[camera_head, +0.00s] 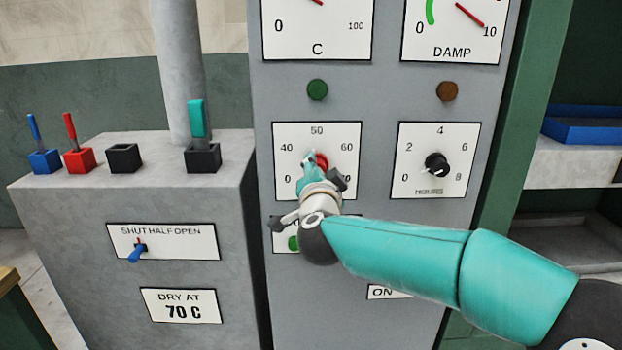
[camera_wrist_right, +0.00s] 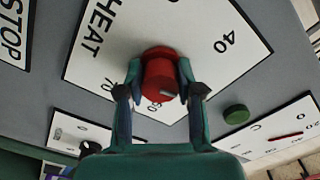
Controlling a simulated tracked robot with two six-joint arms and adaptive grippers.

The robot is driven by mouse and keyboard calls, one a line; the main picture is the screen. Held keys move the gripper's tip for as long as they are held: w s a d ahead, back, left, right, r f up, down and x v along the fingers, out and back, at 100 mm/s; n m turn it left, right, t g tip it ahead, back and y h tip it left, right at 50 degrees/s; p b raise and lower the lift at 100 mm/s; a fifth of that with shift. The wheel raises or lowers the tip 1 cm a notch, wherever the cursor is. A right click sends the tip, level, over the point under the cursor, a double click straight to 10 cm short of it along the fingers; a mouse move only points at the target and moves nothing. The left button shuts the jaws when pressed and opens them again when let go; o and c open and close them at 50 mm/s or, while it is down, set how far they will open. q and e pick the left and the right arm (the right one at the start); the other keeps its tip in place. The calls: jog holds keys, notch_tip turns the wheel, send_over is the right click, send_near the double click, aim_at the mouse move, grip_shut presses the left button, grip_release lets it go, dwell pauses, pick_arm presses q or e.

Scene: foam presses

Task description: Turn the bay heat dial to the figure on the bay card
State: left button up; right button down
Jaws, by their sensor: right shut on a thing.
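The red heat dial (camera_head: 321,160) sits on a white plate (camera_head: 290,133) with figures around it, including 40, 50 and 60. My right gripper (camera_head: 314,168) covers its lower part in the head view. In the right wrist view both fingers of the gripper (camera_wrist_right: 159,72) are closed on the sides of the red dial (camera_wrist_right: 158,84). A pale mark shows on the dial's face; the exact figure it meets is hidden. The word HEAT and part of a 70 show on the plate there. The bay card (camera_head: 181,306) reads DRY AT 70 C. My left gripper is out of view.
A black hours dial (camera_head: 436,164) is right of the heat dial. A green lamp (camera_head: 317,90) and a brown lamp (camera_head: 447,91) are above. A grey console (camera_head: 80,220) with several levers stands left. A green button (camera_head: 293,243) is partly behind my wrist.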

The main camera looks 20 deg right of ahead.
jog(key=m+b, duration=0.1)
jog(key=m, duration=0.1)
jog(key=m+b, duration=0.1)
jog(key=m, duration=0.1)
jog(key=f+m+b, duration=0.1)
jog(key=m+b, duration=0.1)
jog(key=m, duration=0.1)
jog(key=shift+a, duration=0.3)
jog(key=m+b, duration=0.3)
jog(key=m, duration=0.3)
jog(key=shift+b, duration=0.3)
jog(key=m+b, duration=0.2)
jog(key=m, duration=0.1)
jog(key=m+b, duration=0.1)
jog(key=m, duration=0.3)
jog(key=shift+r+m+b, duration=0.2)
jog(key=shift+m+b, duration=0.1)
jog(key=shift+b, duration=0.05)
jog(key=m+b, duration=0.2)
jog(key=m, duration=0.2)
jog(key=shift+r, duration=0.1)
jog(key=shift+d+r+m, duration=0.1)
jog(key=shift+r+m, duration=0.05)
jog(key=shift+m, duration=0.65)
jog(key=shift+r, duration=0.1)
jog(key=c, duration=0.8)
grip_release()
jog(key=shift+w, duration=0.1)
jog(key=shift+o, duration=0.2)
jog(key=shift+d, duration=0.1)
